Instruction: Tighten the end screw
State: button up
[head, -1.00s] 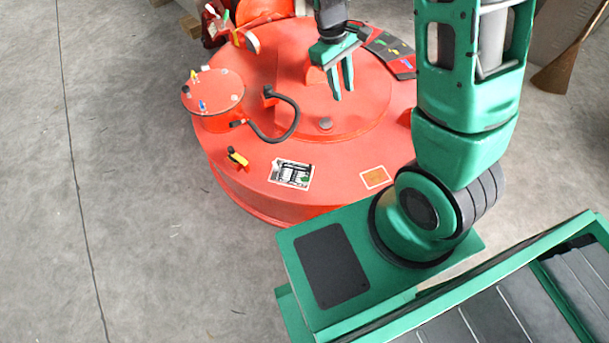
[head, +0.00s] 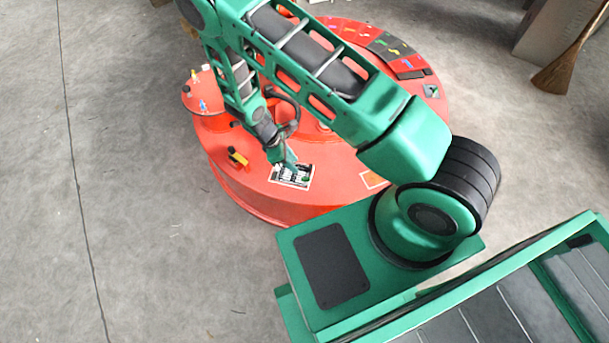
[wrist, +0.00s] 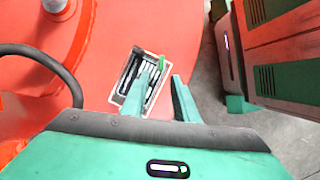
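My gripper (head: 288,160) is over the front of the red round magnet (head: 240,182). In the wrist view my gripper (wrist: 162,88) is open, its two green fingers apart with nothing seen between them. The left finger overlaps a white-rimmed rectangular box (wrist: 118,98) with several pale and dark strips inside. A small bright green piece (wrist: 162,62) shows at the box's far right edge. The box also shows in the head view (head: 302,184), partly behind my gripper. I cannot make out which part is the end screw; the strips are too small to tell.
A black hose (wrist: 45,58) curves left of the box. A yellow and black piece (head: 238,157) sits on the magnet's left front. A raised round cover (head: 215,112) carries small coloured parts. A panel with coloured strips (head: 395,48) lies at the back right.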

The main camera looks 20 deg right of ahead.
aim_at(306, 180)
jog(key=x, duration=1.1)
